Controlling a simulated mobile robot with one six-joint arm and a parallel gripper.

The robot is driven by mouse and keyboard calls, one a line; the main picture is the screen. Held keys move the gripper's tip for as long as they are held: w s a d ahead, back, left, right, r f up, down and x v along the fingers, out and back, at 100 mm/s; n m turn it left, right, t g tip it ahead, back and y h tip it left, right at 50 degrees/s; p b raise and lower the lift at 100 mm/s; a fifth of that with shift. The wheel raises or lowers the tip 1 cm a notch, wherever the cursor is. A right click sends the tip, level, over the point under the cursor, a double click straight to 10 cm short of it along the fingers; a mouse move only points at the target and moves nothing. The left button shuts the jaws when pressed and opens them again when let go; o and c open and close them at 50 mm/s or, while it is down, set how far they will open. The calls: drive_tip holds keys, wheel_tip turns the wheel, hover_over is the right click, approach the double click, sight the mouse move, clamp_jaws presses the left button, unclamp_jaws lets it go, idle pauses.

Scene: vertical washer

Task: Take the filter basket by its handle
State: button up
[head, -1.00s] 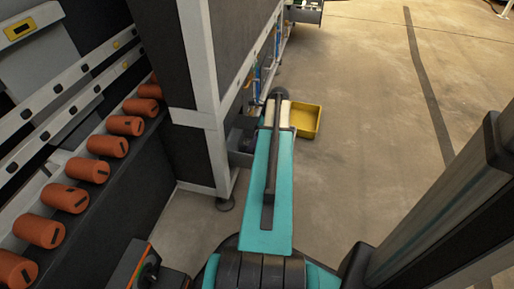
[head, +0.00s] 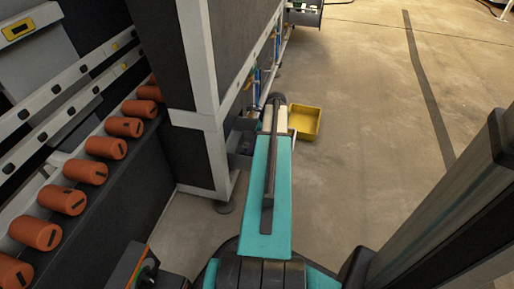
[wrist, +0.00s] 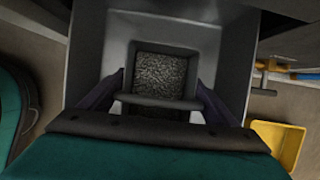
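The filter basket (wrist: 164,75) shows in the wrist view as a square, dark-walled box with a speckled grey floor. It sits inside a larger grey open housing (wrist: 88,62). A grey bar, which looks like its handle (wrist: 158,101), crosses the near side of the basket. My gripper (wrist: 161,80) is open, with one dark finger at each side of the basket and bar. I cannot tell whether the fingers touch anything. In the head view my teal arm hides the gripper and the basket; part of a dark grey box (head: 240,143) shows left of the arm.
A yellow tray (head: 304,122) lies on the floor just right of my arm; it also shows in the wrist view (wrist: 280,143). The machine frame (head: 207,120) stands close on the left, with several orange rollers (head: 106,147). The floor on the right is mostly clear.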

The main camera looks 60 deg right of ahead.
drive_tip(key=c, duration=0.4)
drive_tip(key=shift+r, duration=0.1)
drive_tip(key=shift+c, duration=0.3)
wheel_tip(320, 180, up, 10)
drive_tip(key=p, duration=0.4)
